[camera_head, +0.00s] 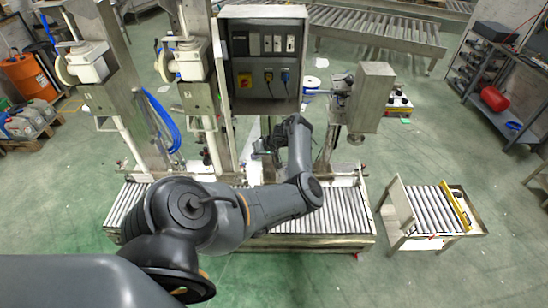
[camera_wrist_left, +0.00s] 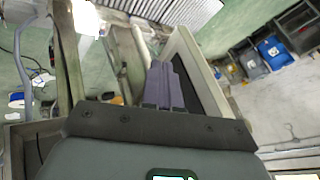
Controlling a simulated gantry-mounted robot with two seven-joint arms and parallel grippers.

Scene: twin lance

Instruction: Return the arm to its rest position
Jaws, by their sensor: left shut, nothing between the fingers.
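My left arm (camera_head: 250,212) comes in from the lower left of the head view and bends up at its elbow on the right. My left gripper (camera_head: 262,146) is small and dark there, in front of the grey control cabinet (camera_head: 265,60) and below its lower edge. In the left wrist view its fingers (camera_wrist_left: 166,84) stand together, shut with nothing between them. A pale frame edge (camera_wrist_left: 195,70) shows close beside and behind the fingers. I cannot tell whether they touch it. My right gripper is in neither view.
A roller conveyor (camera_head: 320,222) runs under the arm. Steel filling columns (camera_head: 115,90) stand left, and a metal box head (camera_head: 372,97) stands right of the gripper. A small roller table (camera_head: 425,210) is farther right. Green floor (camera_head: 50,210) is clear at the left.

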